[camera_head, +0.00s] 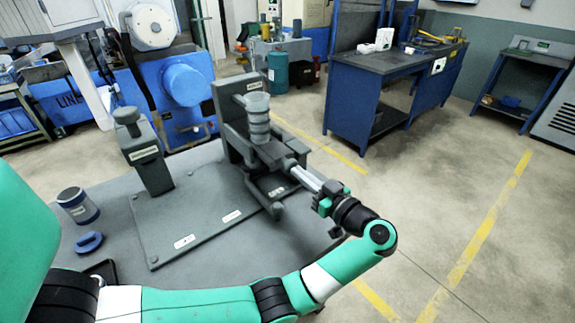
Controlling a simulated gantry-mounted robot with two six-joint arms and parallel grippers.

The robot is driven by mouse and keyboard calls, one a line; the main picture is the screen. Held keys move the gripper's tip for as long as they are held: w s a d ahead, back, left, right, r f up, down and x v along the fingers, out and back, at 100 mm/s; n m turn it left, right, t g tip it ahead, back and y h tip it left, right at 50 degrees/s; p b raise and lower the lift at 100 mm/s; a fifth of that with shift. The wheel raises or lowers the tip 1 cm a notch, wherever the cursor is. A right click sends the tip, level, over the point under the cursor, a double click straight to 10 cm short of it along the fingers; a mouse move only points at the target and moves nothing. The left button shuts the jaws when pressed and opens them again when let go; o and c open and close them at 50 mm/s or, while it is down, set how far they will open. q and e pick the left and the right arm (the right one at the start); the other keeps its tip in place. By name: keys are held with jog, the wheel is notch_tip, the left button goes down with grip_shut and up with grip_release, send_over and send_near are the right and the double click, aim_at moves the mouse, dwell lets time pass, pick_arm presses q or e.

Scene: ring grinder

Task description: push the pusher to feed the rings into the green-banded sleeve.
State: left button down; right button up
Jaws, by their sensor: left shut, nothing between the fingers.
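A ringed grey cylinder (257,120) stands upright in the dark grey grinder fixture (229,120). I cannot tell its sleeve from its rings, and no clear green band shows. A dark grey block (270,153) sits low on the fixture below the cylinder; I cannot tell whether it is the pusher. My left gripper (293,164) reaches in from the right side of the fixture, with its pale fingers together and nothing between them. Its tips are close to the block; whether they touch is unclear. My right gripper is not in view.
A dark grey post (145,152) stands on the base plate (205,222). The plate's front is clear. Workbenches (372,95) stand well behind.

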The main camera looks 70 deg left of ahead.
aim_at(285, 159)
pick_arm(q)
jog(key=shift+a, duration=0.1)
dwell(0.5)
jog(key=shift+p+x, duration=2.25)
jog(key=shift+x, duration=1.05)
